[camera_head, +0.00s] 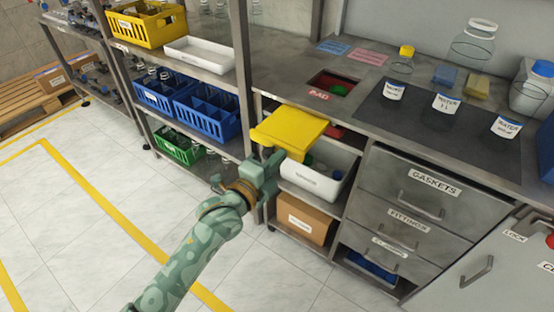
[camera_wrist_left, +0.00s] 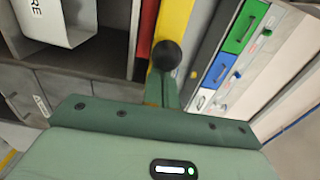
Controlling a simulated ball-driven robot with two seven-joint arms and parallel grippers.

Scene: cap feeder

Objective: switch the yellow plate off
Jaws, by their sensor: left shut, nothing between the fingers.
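The yellow plate (camera_head: 290,131) juts out from the front of the steel bench, below the worktop's red-lined opening. My left gripper (camera_head: 268,160) is shut and empty, close by the plate's front left corner. In the left wrist view the yellow plate (camera_wrist_left: 174,22) shows as an upright strip. A black round knob (camera_wrist_left: 166,55) is seen in front of its lower end, just beyond my shut left fingers (camera_wrist_left: 161,90). I cannot tell whether the fingers touch the knob or plate. My right gripper is not in view.
A white bin (camera_head: 312,182) and a cardboard box (camera_head: 305,220) sit on shelves below the plate. A shelf rack with blue crates (camera_head: 207,108) stands left. Drawers (camera_head: 425,190) are on the right. The wrist view shows a panel with green (camera_wrist_left: 244,25) and blue parts. Floor in front is clear.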

